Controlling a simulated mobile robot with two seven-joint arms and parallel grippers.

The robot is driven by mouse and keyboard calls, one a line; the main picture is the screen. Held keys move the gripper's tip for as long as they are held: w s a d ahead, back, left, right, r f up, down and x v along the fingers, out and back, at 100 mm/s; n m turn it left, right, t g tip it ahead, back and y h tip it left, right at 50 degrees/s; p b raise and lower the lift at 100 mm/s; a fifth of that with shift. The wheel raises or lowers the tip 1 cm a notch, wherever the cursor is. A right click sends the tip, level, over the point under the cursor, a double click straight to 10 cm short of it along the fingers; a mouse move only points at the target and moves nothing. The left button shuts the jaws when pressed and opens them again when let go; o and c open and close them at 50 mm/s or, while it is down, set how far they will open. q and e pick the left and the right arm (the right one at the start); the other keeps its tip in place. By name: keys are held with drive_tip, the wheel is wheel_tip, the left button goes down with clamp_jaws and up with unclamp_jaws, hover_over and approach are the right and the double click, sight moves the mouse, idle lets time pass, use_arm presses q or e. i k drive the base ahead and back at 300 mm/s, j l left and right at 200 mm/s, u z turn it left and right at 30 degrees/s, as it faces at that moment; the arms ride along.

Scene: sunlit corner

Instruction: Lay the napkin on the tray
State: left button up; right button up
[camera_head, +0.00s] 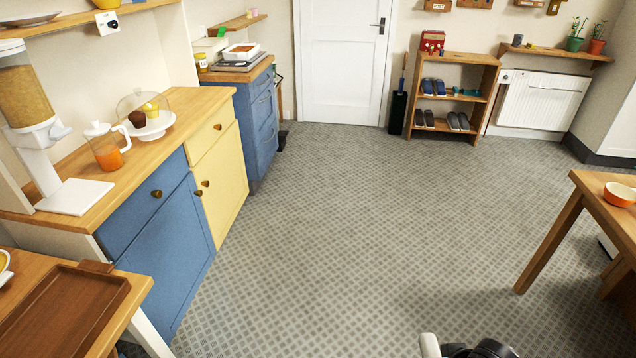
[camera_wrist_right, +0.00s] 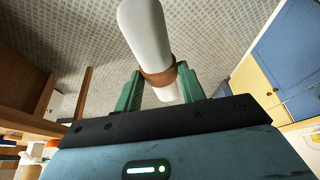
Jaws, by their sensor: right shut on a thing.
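The napkin (camera_wrist_right: 146,32) is a white roll with a brown ring around it. In the right wrist view, the green fingers of my right gripper (camera_wrist_right: 160,86) are shut on it near the ring, and it is in the air above the floor. Its white end (camera_head: 429,345) shows at the bottom edge of the head view, beside a dark part of my right arm. The brown wooden tray (camera_head: 62,312) lies on a wooden table at the bottom left, well apart from the napkin. Its visible surface is bare. My left gripper is not in view.
The table (camera_head: 130,303) under the tray also holds a partly cut-off dish (camera_head: 4,268). A counter with a cereal dispenser (camera_head: 30,120) and jug (camera_head: 104,148) runs along the left. A table (camera_head: 600,195) with an orange bowl (camera_head: 619,195) stands right. The middle floor is clear.

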sight(65, 315)
drive_tip(key=i+u, duration=0.2)
drive_tip(key=u, duration=0.15)
drive_tip(key=i+u, duration=0.2)
drive_tip(key=u, duration=0.2)
drive_tip(key=i+u, duration=0.2)
drive_tip(key=u, duration=0.15)
drive_tip(key=i+j+u, duration=0.1)
drive_tip(key=u, duration=0.3)
drive_tip(key=i+u, duration=0.2)
drive_tip(key=u, duration=0.2)
drive_tip(key=i+u, duration=0.15)
drive_tip(key=u, duration=0.25)
drive_tip(key=i+u, duration=0.15)
drive_tip(key=u, duration=0.25)
